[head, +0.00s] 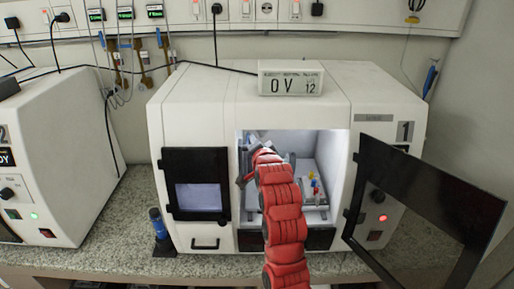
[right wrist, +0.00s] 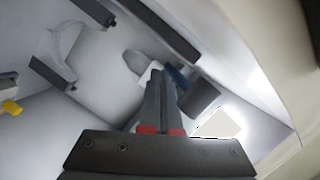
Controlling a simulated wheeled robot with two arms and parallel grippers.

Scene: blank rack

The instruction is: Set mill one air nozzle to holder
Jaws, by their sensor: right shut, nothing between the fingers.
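Mill one (head: 375,105), a white cabinet marked "1", stands in the middle of the head view with its dark-framed door (head: 430,200) open to the right. My red right arm reaches into its lit chamber. My right gripper (right wrist: 158,85) is shut and empty in the right wrist view, pointing into the chamber. Just beyond its fingertips are a small blue piece (right wrist: 177,75), a grey block (right wrist: 198,97) and a whitish rounded part; touching or apart, I cannot tell. I cannot tell for sure which is the air nozzle or its holder. My left gripper is not in view.
A small vise-like fixture with red, blue and yellow parts (head: 314,186) sits on the chamber's right. Dark bars (right wrist: 160,30) run along the chamber in the right wrist view. A dark bottle (head: 160,225) stands left of the mill. Another white machine (head: 60,130) stands left.

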